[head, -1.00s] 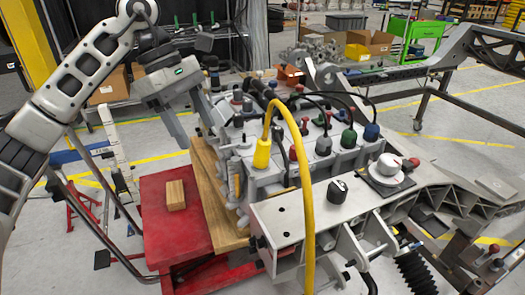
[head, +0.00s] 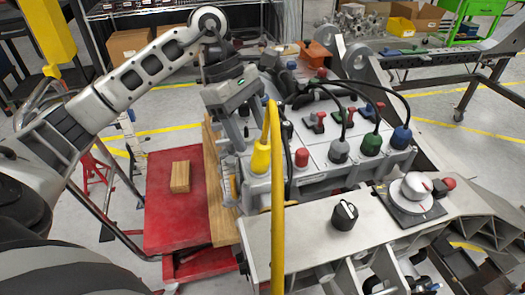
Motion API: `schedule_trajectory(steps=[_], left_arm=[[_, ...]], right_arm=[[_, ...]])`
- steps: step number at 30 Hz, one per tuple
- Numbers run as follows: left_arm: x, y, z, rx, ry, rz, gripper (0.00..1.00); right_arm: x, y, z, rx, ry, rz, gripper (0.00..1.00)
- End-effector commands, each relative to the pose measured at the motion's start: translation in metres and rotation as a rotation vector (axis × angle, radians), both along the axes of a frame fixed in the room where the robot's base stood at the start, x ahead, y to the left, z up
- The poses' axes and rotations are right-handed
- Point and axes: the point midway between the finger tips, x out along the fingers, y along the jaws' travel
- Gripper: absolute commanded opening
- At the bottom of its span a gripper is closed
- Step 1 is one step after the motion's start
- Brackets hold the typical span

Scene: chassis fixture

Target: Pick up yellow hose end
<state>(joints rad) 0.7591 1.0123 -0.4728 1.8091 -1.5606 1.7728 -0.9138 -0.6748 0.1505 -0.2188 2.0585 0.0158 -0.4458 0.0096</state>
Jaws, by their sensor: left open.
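The yellow hose end (head: 261,158) is a yellow plug pointing down at the left part of the grey fixture. The yellow hose (head: 278,215) rises from it, bends over and runs down in front of the fixture. My left gripper (head: 246,138) is open, just above and to the left of the yellow hose end, with its fingers pointing down. I cannot tell whether a finger touches the hose. My right gripper is not in view.
A black knob (head: 344,214) and a white dial (head: 416,188) sit on the front plate. A wooden block (head: 180,177) lies on a red cart (head: 172,225) at left.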

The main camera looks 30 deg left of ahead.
Motion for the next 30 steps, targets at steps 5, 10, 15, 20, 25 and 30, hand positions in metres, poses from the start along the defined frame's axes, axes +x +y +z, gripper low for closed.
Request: schedule_trajectory(steps=[5,10,15,20,25,30], left_arm=[[0.0,-0.007,-0.017,0.0,0.001,-0.001,0.6],[0.0,-0.013,-0.028,0.0,0.004,-0.002,0.6],[0.0,-0.024,-0.053,-0.001,0.003,0.0,0.6],[0.001,-0.029,-0.065,0.0,0.0,0.0,0.6],[0.001,-0.029,-0.066,0.0,-0.002,0.001,0.6],[0.001,-0.028,-0.066,0.0,-0.001,0.0,0.27]], right_arm=[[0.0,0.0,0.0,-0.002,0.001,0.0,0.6],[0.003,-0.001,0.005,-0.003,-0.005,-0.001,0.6],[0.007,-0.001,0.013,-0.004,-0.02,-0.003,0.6],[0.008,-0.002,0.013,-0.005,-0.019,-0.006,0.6],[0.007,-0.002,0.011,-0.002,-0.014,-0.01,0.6],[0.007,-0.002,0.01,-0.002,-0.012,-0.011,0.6]])
